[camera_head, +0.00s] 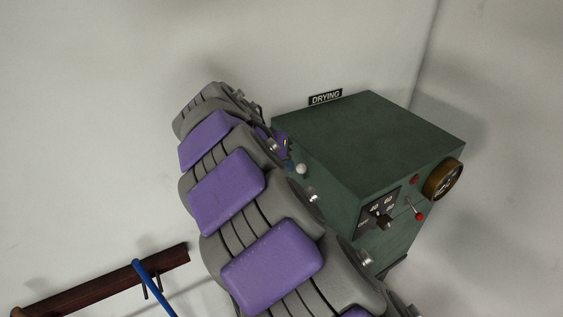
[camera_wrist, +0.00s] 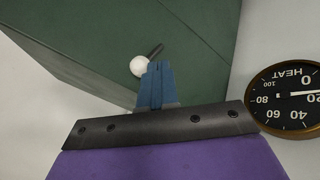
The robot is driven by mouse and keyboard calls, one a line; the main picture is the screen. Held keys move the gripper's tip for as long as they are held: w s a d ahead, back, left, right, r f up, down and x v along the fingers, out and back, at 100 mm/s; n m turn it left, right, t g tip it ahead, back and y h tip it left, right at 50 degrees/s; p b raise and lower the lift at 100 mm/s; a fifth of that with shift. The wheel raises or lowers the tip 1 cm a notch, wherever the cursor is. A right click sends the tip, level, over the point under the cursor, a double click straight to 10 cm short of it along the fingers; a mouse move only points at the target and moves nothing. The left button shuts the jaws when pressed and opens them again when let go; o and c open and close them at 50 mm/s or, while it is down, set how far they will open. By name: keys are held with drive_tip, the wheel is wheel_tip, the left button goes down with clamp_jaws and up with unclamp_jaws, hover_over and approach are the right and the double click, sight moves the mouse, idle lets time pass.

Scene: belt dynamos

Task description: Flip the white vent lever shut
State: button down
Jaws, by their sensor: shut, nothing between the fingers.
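The white vent lever shows in the head view as a white ball knob (camera_head: 301,169) at the left side of the green box (camera_head: 370,140). In the wrist view the white knob (camera_wrist: 139,66) sits on a short dark stem against the green box face (camera_wrist: 90,45). My gripper (camera_wrist: 160,68) has its blue fingers together, with the tips just right of the knob and overlapping the stem in the picture. I cannot tell whether they touch it. In the head view my arm hides most of the gripper and the lever's base.
The green box also bears a dial knob (camera_head: 381,219), a red-tipped lever (camera_head: 419,216) and a round brass gauge (camera_head: 443,180); the heat gauge (camera_wrist: 290,98) shows at right in the wrist view. A "DRYING" sign (camera_head: 325,97) is on the wall. A dark red rail (camera_head: 100,281) with a blue item is lower left.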

drive_tip(key=shift+f+b, duration=0.2)
drive_tip(key=shift+b, duration=0.3)
drive_tip(key=shift+s+d+m+t+y+b, duration=0.3)
drive_tip(key=shift+s+t+b, duration=0.1)
drive_tip(key=shift+b, duration=0.65)
